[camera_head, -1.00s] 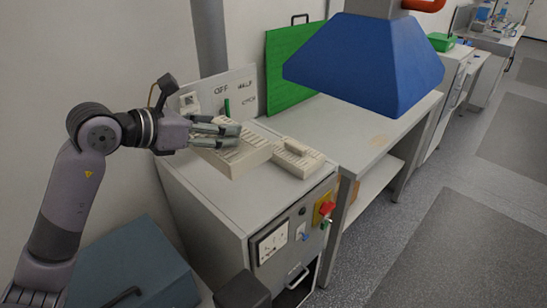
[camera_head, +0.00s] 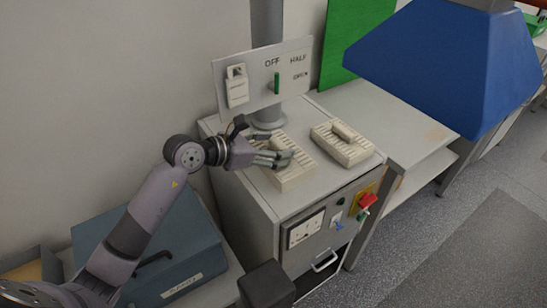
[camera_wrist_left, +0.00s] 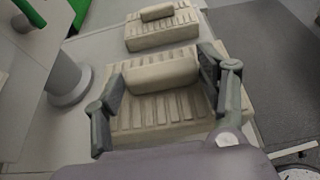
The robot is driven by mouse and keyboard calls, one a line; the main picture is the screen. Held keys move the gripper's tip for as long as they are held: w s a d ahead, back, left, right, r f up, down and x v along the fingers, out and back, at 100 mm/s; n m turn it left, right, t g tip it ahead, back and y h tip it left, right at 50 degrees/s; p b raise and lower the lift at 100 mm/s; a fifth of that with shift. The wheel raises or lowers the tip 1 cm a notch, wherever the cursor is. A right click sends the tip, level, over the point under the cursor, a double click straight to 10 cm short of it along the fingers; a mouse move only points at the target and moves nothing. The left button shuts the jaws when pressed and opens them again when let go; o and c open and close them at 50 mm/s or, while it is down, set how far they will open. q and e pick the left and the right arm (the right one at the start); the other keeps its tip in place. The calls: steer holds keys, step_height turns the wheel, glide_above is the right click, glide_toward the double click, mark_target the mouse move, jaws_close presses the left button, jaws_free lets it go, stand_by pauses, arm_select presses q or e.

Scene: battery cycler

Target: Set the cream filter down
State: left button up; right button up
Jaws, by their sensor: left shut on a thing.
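Two cream ribbed filters with raised handles are over the grey cabinet top (camera_head: 238,190). My left gripper (camera_head: 284,158) is shut on the handle of the nearer filter (camera_head: 293,178). In the left wrist view, the fingers of my left gripper (camera_wrist_left: 163,92) sit on both sides of this handle, above the ribbed body of the held filter (camera_wrist_left: 160,112). The held filter looks level and at or just above the cabinet top; I cannot tell if it touches. The other filter (camera_head: 343,152) lies apart to the right; it also shows in the left wrist view (camera_wrist_left: 163,32). My right gripper is not in view.
A grey panel (camera_head: 258,85) with a green lever (camera_head: 277,84) stands behind the filters, beside a round post base (camera_head: 268,119). A blue hood (camera_head: 450,65) overhangs the bench at right. A blue case (camera_head: 190,245) lies low at left. Some cabinet top is free near the front edge.

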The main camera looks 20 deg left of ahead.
arm_select(q)
steer(key=shift+f, duration=0.25)
step_height(320, 180, down, 4)
steer(key=shift+r, duration=0.2)
steer(key=shift+f, duration=0.6)
steer(key=o, duration=1.8)
steer(key=shift+r, duration=0.1)
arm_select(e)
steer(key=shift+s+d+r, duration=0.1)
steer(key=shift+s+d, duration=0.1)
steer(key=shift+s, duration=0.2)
